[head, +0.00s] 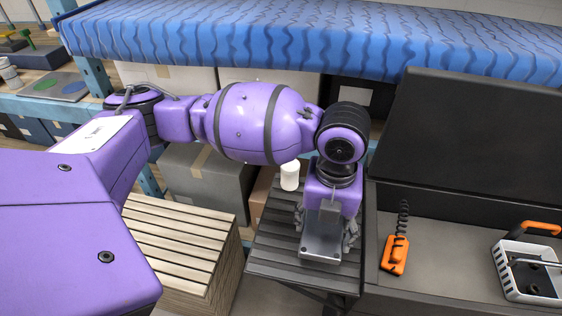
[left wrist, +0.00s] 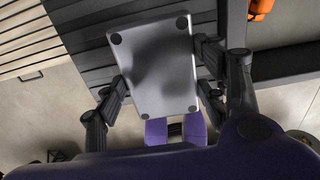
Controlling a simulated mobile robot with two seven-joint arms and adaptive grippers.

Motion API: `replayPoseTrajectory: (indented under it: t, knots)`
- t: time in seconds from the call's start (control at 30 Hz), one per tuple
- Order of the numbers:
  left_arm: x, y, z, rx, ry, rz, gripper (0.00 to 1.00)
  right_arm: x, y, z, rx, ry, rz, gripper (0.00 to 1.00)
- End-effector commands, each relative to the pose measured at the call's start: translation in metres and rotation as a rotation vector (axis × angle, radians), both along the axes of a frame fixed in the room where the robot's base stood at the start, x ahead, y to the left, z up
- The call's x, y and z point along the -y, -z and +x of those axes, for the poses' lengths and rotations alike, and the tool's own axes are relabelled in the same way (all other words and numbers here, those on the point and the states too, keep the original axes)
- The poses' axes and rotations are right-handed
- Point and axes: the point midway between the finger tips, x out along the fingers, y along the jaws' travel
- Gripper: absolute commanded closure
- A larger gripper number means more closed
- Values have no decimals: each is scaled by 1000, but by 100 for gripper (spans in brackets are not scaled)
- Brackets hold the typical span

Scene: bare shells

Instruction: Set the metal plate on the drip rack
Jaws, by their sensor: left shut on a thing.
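The metal plate (head: 322,243) is a flat grey rectangle with dark round spots at its corners. My left gripper (head: 325,226) is shut on it, with fingers at both sides. The left wrist view also shows the plate (left wrist: 153,65) between the fingers of the left gripper (left wrist: 163,88). The dark slatted surface, which looks like the drip rack (head: 268,245), is below the plate. It also shows in the left wrist view (left wrist: 85,35). I cannot tell whether the plate touches the slats. My right gripper is not in view.
A white cylinder (head: 289,176) stands at the rack's back. A pale slatted wooden stack (head: 180,240) is to the left. To the right, a grey bench holds an orange corded device (head: 395,254) and a white basket (head: 530,272). A blue-covered shelf (head: 250,40) spans the back.

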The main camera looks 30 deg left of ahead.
Motion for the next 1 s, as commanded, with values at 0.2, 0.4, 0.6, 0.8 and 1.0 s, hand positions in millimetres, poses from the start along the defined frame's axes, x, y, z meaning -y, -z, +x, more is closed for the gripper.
replayPoseTrajectory:
  t: [0.2, 0.4, 0.6, 0.8, 1.0]
  knots:
    - [-8, 16, 12, 2, 0, -1, 75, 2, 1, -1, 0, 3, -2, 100]
    - [-13, 34, 17, -1, 0, 0, 75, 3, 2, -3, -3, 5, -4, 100]
    - [-14, 55, 18, 5, 1, -1, 75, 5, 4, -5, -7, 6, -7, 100]
    - [-13, 53, 19, 9, 1, -1, 75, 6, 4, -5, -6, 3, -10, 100]
    - [-13, 56, 19, 7, 1, 0, 27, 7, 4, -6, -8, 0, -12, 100]
